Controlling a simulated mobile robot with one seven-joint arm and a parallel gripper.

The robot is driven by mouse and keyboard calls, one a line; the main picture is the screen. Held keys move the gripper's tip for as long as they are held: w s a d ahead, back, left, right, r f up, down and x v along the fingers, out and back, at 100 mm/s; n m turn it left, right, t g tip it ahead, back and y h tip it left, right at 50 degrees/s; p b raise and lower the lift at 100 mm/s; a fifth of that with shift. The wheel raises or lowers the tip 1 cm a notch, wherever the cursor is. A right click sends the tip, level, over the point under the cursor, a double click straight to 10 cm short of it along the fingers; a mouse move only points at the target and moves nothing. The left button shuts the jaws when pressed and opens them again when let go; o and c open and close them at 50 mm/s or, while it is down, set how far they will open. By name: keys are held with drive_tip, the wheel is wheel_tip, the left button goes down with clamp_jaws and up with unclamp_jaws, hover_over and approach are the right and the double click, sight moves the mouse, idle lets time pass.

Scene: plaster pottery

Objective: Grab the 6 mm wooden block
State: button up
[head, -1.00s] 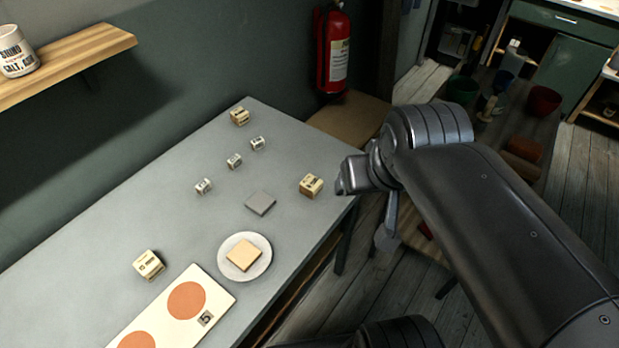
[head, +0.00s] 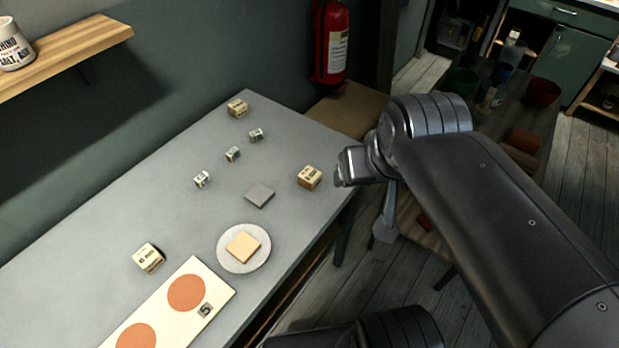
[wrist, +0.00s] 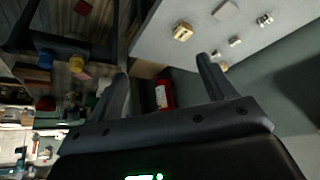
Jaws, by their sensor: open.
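Three beige wooden blocks with dark printed labels stand on the grey table: one at the far corner (head: 237,108), one near the right edge (head: 309,177), one at the front left (head: 148,258). Their prints are too small to tell surely which one reads 6 mm. The right-edge block also shows in the wrist view (wrist: 182,31), between and beyond the fingertips. My gripper (wrist: 162,65) is open, with nothing between its fingers. In the head view it is just right of the table's right edge, near that block but apart from it; its fingers are partly hidden.
Several small pale labelled cubes (head: 232,154) stand mid-table, near a grey square tile (head: 259,195). A round plate (head: 230,261) bears a tan square (head: 243,246). A cream board (head: 215,291) with orange discs lies in front. A fire extinguisher (head: 330,45) hangs behind.

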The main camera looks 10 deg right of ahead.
drive_tip(key=shift+c, duration=0.6)
drive_tip(key=m+g, duration=0.6)
drive_tip(key=m, duration=0.3)
hover_over(309, 175)
wheel_tip(309, 175, down, 16)
drive_tip(key=shift+w+f, duration=0.1)
drive_tip(key=shift+w, duration=0.15)
wheel_tip(309, 175, down, 5)
drive_tip(key=shift+r, duration=0.15)
drive_tip(key=shift+s+f, duration=0.15)
drive_tip(key=shift+f, duration=1.35)
drive_tip(key=shift+s+f, duration=0.15)
drive_tip(key=shift+f, duration=1.35)
